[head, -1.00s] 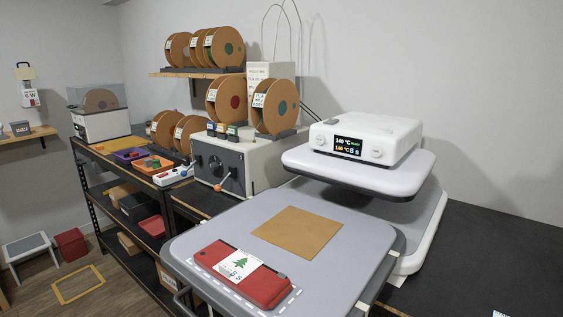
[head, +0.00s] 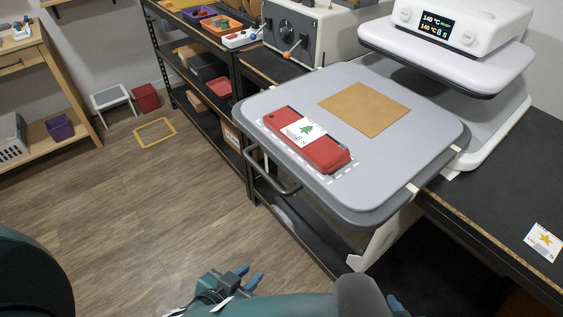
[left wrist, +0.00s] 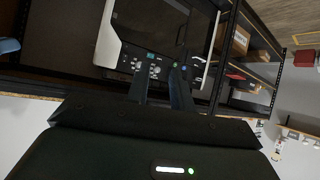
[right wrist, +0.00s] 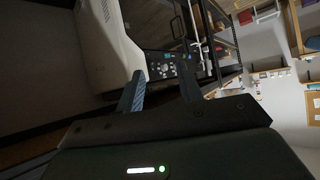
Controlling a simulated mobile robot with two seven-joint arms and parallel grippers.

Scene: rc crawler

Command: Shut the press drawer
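The press drawer (head: 400,155) is a grey rounded platen, pulled out from under the raised upper plate of the white heat press (head: 450,55). Its dark bar handle (head: 272,172) is on the near left edge. A red case (head: 325,155) with a tree label and a tan sheet (head: 365,108) lie on it. My left gripper (head: 246,276) is open and empty, low in the head view, apart from the handle. My right gripper is mostly hidden in the head view. In the right wrist view its fingers (right wrist: 160,90) are apart with nothing between them.
A black bench (head: 510,205) with a star card (head: 543,242) runs to the right. Black shelving (head: 240,140) stands behind and left of the drawer. The wooden floor (head: 140,220) to the left is clear, with a yellow frame (head: 155,132) further back.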

